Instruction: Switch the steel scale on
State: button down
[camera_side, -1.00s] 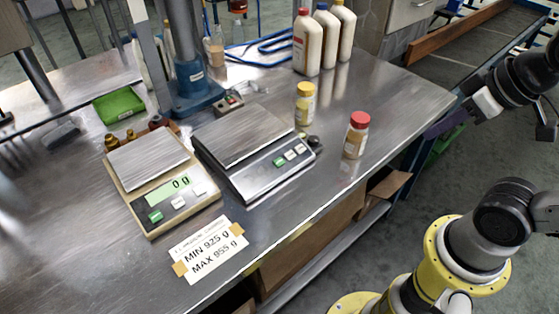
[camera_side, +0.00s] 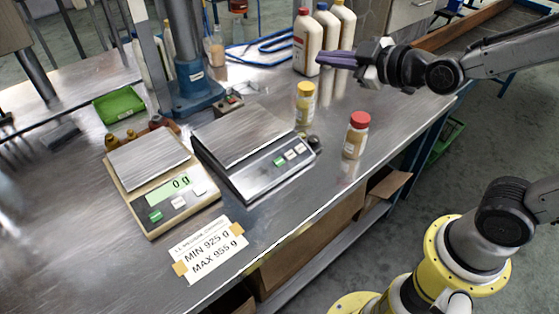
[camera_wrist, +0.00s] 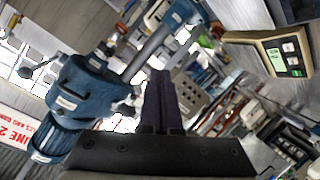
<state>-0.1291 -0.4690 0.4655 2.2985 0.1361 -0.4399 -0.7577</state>
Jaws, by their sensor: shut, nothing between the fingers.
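The steel scale (camera_side: 248,162) stands on the bench right of the beige scale. The beige scale (camera_side: 162,190) has a lit green display (camera_side: 168,188) reading 0 g; a beige scale with a lit display also shows at the upper right of the wrist view (camera_wrist: 284,54). My gripper (camera_side: 322,58) is shut and empty, its dark fingers pointing left above the bench's back right, well apart from the steel scale. The fingers show in the wrist view (camera_wrist: 161,82).
A yellow-capped jar (camera_side: 305,104) and a red-capped jar (camera_side: 355,136) stand right of the steel scale. Several white bottles (camera_side: 308,45) stand behind. A blue stand (camera_side: 194,88) rises behind the scales. A limits card (camera_side: 208,250) lies at the front.

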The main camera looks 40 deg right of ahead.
aim_at(279, 162)
jog(key=a+f+n+g, duration=0.1)
jog(key=a+f, duration=0.2)
jog(key=f, duration=0.5)
jog(key=w+a+f+n+g+y, duration=0.1)
jog(key=a+f+n, duration=0.1)
jog(key=f, duration=0.7)
jog(key=shift+a+f, duration=0.25)
jog(key=shift+a, duration=0.4)
jog(key=shift+w, duration=0.15)
jog(key=shift+w+f, duration=0.5)
jog(key=shift+f, duration=0.85)
jog(key=shift+w+f, duration=0.45)
jog(key=shift+f, duration=0.95)
jog(key=shift+w+f, duration=0.5)
jog(key=shift+f, duration=0.85)
jog(key=shift+f, duration=0.1)
jog(key=shift+w+f, duration=0.15)
jog(key=shift+f, duration=0.15)
